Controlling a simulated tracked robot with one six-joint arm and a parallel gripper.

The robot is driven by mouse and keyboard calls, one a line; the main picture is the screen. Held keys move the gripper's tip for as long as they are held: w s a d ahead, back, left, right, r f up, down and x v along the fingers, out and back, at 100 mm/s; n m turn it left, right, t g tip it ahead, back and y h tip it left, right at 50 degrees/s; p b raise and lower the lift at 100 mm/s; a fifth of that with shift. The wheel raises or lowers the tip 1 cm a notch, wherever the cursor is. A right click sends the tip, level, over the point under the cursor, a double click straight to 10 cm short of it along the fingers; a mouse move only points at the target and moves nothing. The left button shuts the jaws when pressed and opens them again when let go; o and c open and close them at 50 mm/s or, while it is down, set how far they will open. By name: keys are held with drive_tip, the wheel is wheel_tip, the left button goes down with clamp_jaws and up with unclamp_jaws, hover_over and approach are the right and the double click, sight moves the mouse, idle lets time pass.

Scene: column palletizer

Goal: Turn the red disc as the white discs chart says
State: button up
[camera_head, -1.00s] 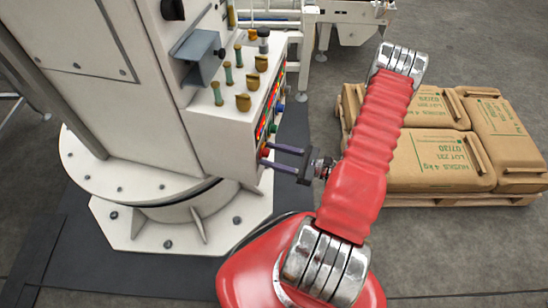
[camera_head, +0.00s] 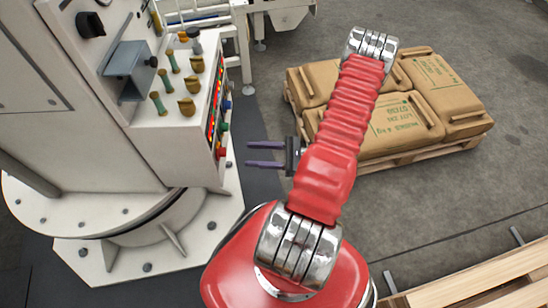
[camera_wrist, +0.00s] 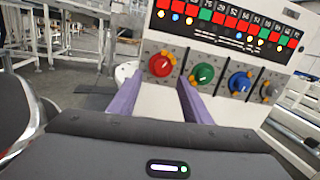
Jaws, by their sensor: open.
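The red disc (camera_wrist: 161,64) is a round knob with orange-yellow marks on its rim, leftmost in the row on the machine's front panel. In the head view its red edge (camera_head: 222,153) shows side-on. My gripper (camera_head: 248,154) has two purple fingers, apart and empty. They point at the panel with a clear gap before the red disc. In the wrist view my gripper (camera_wrist: 160,76) has its fingers spread to either side below the red disc. Above the knobs is a board (camera_wrist: 228,22) of numbered red and green squares with small coloured dots. I cannot make out which part is the white discs chart.
A green knob (camera_wrist: 204,73), a blue knob (camera_wrist: 241,82) and a dark knob (camera_wrist: 269,90) sit right of the red disc. Yellow and green levers (camera_head: 187,105) stand on the cabinet top. Brown sacks (camera_head: 405,115) lie on a pallet at the right.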

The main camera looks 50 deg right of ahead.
drive_tip(key=v, duration=0.5)
drive_tip(key=shift+s, duration=0.1)
idle(0.6)
